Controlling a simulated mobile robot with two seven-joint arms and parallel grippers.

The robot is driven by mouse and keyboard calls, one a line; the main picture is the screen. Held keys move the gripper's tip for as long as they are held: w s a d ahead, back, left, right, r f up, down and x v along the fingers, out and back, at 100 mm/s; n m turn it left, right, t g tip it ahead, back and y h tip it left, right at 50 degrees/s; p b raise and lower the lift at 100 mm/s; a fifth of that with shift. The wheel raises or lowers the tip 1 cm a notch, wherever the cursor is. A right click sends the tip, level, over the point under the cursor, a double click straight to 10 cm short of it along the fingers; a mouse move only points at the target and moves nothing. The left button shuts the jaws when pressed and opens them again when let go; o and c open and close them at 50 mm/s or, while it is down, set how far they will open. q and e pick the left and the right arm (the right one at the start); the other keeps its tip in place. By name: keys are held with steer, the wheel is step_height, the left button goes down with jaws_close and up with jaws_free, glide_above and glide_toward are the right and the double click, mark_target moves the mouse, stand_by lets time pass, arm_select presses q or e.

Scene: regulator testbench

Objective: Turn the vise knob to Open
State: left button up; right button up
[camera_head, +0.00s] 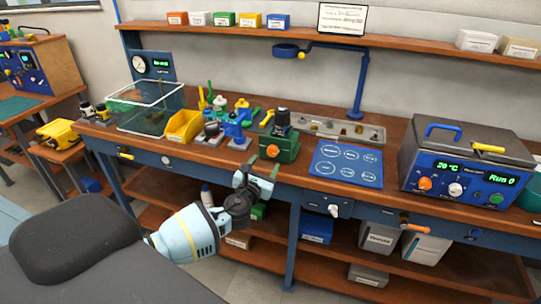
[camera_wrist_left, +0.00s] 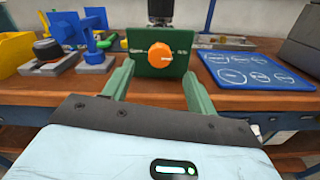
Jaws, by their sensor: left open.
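The vise is a green block (camera_head: 286,148) with a black part on top, standing near the front edge of the bench. Its orange knob (camera_head: 272,151) is on the front face; in the left wrist view the orange knob (camera_wrist_left: 160,56) sits between printed labels too small to read for sure. My left gripper (camera_head: 256,182) is in front of and below the vise, clear of the bench edge. In the left wrist view its two green fingers (camera_wrist_left: 157,82) are spread apart with nothing between them, and the knob is beyond the tips. My right gripper is in neither view.
Right of the vise lies a blue mat (camera_head: 347,164) with white outlines. A yellow bin (camera_head: 184,126) and blue fixtures (camera_head: 232,126) stand to its left. A control box (camera_head: 466,165) stands far right. The bench's front edge (camera_head: 330,188) has handles sticking out.

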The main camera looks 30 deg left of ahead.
mark_target(272, 152)
arm_select(q)
steer(key=x, duration=0.4)
steer(key=shift+w+a+f+b, duration=0.1)
steer(key=shift+w+f+b, duration=0.1)
steer(key=shift+w+b, duration=0.2)
steer(key=shift+w+a+r, duration=0.15)
steer(key=shift+w, duration=0.5)
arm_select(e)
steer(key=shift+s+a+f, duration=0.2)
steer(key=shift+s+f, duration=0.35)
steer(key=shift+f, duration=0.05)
arm_select(q)
steer(key=c, duration=1)
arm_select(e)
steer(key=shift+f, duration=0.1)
